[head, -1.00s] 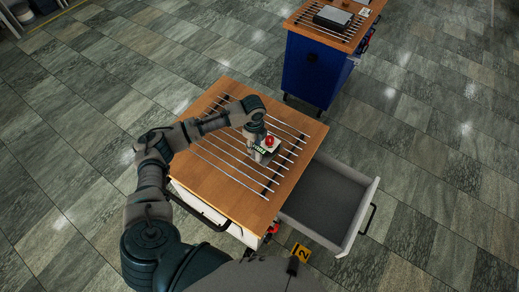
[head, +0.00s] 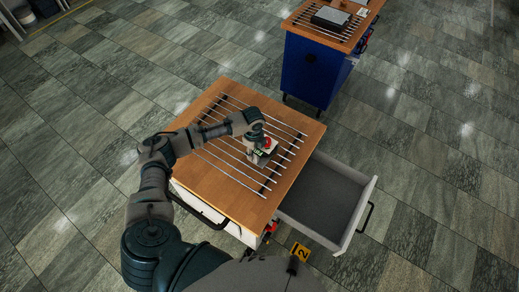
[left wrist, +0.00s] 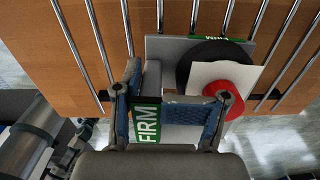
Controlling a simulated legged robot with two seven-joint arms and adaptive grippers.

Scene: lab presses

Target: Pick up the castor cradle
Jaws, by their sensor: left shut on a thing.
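The castor cradle (head: 262,158) is a grey piece with green labels reading FIRM, over the metal rods of the wooden-topped cart. In the left wrist view the cradle (left wrist: 167,50) shows with a black disc, a white plate and a red round part beside it. My left gripper (head: 257,150) is shut on the cradle. In the left wrist view its two blue fingers (left wrist: 175,100) stand either side of the grey body. I cannot tell whether the cradle touches the rods. My right gripper is not in view.
The wooden cart top (head: 205,190) carries a row of parallel metal rods (head: 235,172). An open, empty grey drawer (head: 325,200) sticks out at the right. A blue cart (head: 312,70) with a grey block (head: 331,17) on its rods stands behind.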

